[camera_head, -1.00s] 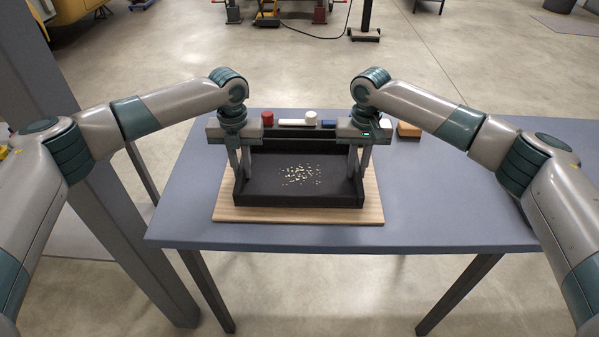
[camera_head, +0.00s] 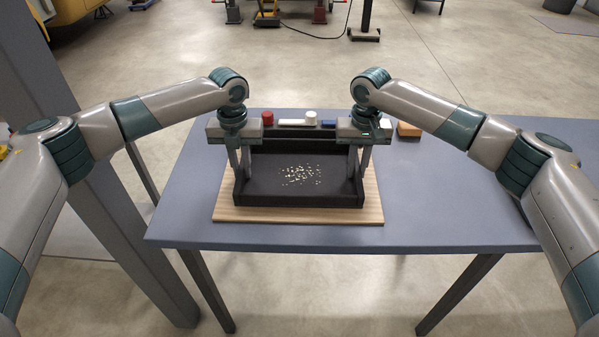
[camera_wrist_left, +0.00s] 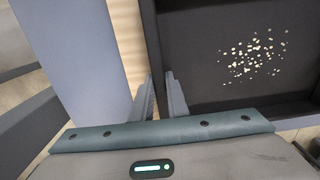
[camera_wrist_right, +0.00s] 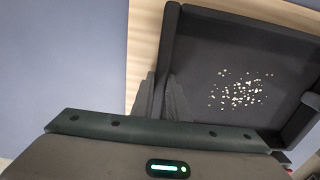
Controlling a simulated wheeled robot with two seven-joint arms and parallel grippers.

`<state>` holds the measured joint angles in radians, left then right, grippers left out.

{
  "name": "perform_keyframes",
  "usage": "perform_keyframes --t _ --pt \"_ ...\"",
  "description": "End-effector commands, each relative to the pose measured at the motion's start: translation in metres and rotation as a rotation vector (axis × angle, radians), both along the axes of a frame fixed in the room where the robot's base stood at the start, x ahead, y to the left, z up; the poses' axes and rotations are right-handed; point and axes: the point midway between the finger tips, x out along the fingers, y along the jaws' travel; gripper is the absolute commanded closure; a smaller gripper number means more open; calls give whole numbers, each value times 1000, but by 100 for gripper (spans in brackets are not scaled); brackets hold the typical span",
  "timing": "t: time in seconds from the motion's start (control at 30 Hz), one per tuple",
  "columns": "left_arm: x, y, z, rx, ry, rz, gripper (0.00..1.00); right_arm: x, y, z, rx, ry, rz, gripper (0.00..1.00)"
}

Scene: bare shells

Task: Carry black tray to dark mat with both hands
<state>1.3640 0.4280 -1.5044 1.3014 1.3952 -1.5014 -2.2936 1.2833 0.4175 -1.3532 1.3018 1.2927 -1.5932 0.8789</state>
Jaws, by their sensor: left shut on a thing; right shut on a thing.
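The black tray (camera_head: 300,200) is an open box with a scatter of small pale bits on its floor. It is level over a light wooden board (camera_head: 300,215); I cannot tell whether it touches the board or hangs just above it. My left gripper (camera_head: 240,172) is shut on the tray's left wall, with the fingers on either side of it. My right gripper (camera_head: 359,172) is shut on the tray's right wall. The tray also shows in the left wrist view (camera_wrist_left: 205,85) and the right wrist view (camera_wrist_right: 200,60). I cannot make out a dark mat.
The tray and board are on a blue-grey table (camera_head: 450,210). Behind the tray are a red cylinder (camera_head: 268,118), a white cylinder (camera_head: 311,117), a blue block (camera_head: 328,124) and a tan block (camera_head: 408,131). The table's right side is bare. A grey post stands at the left.

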Motion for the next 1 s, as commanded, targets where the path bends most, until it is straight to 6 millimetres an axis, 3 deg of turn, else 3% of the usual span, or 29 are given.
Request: perform_keyframes --t 0.43,1.0 --pt "1 2 9 3 -2 3 100 1 -2 9 -2 -2 -3 100" --pt "1 3 44 4 -1 4 100 1 -2 45 -3 -2 -4 100"
